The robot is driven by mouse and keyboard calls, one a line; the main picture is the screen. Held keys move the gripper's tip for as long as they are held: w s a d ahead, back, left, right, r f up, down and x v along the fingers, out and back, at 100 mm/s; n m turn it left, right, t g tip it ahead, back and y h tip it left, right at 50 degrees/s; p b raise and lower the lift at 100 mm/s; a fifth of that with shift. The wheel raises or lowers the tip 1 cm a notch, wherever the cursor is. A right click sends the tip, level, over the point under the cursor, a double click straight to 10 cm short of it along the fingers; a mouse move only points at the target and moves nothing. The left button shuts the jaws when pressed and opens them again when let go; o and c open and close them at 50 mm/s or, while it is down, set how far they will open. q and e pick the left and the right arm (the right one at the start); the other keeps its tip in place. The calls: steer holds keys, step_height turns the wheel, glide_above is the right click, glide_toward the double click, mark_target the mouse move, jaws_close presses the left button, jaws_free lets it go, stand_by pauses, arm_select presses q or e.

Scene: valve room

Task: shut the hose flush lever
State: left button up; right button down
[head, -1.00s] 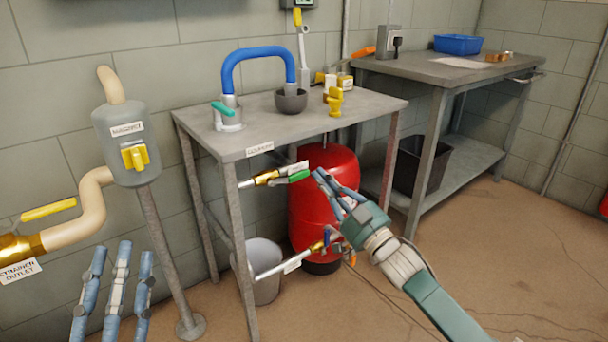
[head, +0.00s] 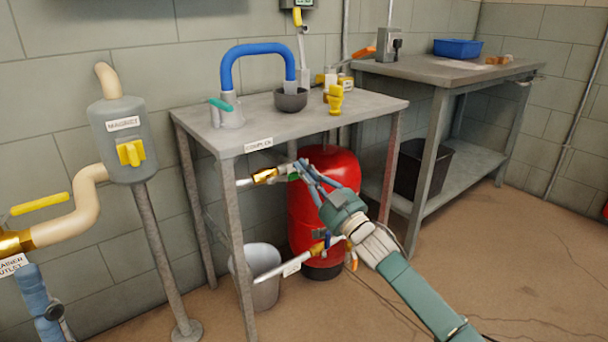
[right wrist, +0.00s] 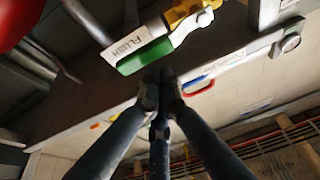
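The hose flush lever (right wrist: 146,54) is a green handle beside a white FLUSH label on a brass valve (right wrist: 190,14). In the head view, that brass valve (head: 264,175) sits on the upper pipe under the front table, and the green lever (head: 293,177) is partly hidden by my right fingers. My right gripper (head: 304,170) is at the lever's free end. In the right wrist view, its fingertips (right wrist: 160,78) lie just below the green handle; contact and finger gap are unclear. Part of my left gripper (head: 42,305) shows at lower left.
A red tank (head: 325,205) stands close behind my right gripper. A lower pipe with another valve (head: 318,248) runs below, beside a grey bucket (head: 262,275). The grey table (head: 235,138) overhangs the lever.

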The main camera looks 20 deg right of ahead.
steer(key=shift+d+f+m+h+p, duration=0.1)
steer(key=shift+f+m+h+p, duration=0.2)
steer(key=shift+m+p, duration=0.25)
stand_by(0.4)
